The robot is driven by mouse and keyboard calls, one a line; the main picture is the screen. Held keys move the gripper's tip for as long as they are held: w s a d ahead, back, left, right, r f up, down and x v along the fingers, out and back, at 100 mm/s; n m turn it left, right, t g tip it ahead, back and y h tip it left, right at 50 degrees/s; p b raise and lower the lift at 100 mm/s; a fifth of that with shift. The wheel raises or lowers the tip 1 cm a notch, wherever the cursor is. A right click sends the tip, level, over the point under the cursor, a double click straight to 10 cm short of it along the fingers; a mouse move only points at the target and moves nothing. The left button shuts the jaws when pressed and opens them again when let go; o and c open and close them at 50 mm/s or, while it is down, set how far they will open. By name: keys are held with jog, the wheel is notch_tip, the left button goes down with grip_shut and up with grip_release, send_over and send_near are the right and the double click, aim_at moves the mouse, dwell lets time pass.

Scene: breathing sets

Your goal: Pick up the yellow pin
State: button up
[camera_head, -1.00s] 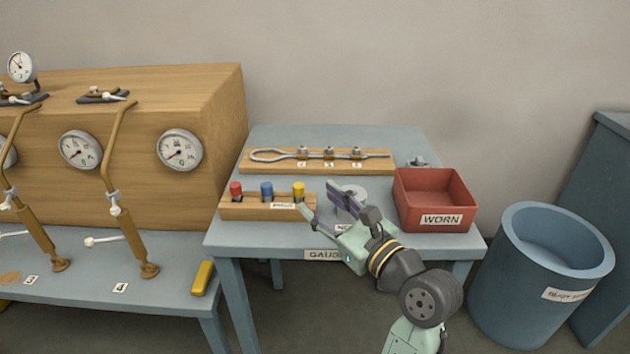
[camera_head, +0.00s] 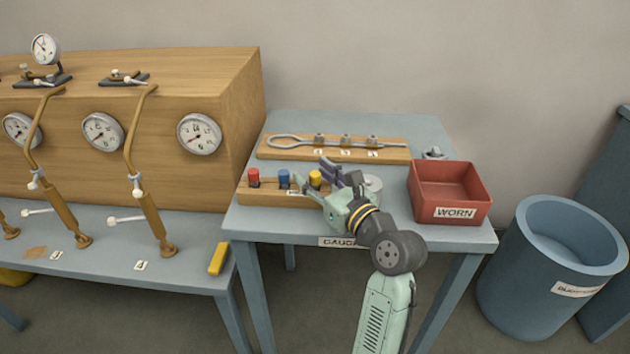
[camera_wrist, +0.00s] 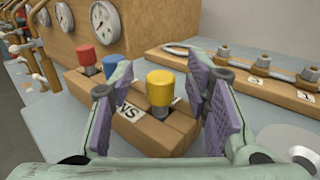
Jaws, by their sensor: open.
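The yellow pin (camera_head: 315,177) stands upright at the right end of a wooden block (camera_head: 262,197), beside a blue pin (camera_head: 284,178) and a red pin (camera_head: 253,177). In the wrist view the yellow pin (camera_wrist: 160,89) shows between my open fingers, a little beyond the fingertips, with space on both sides. My gripper (camera_wrist: 160,105) is open and empty, its purple pads on either side of the block's right end. In the head view my gripper (camera_head: 335,180) is just right of the yellow pin and partly hides the block's right end.
A wooden board (camera_head: 335,152) with a metal looped rod lies behind. A red bin (camera_head: 450,193) marked WORN stands at right on the blue-grey table (camera_head: 290,225). A pale round disc (camera_head: 373,184) sits right of my gripper. A blue barrel (camera_head: 550,270) stands beyond.

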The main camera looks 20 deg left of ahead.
jog(key=shift+w+a, duration=0.15)
jog(key=shift+c, duration=0.5)
grip_shut()
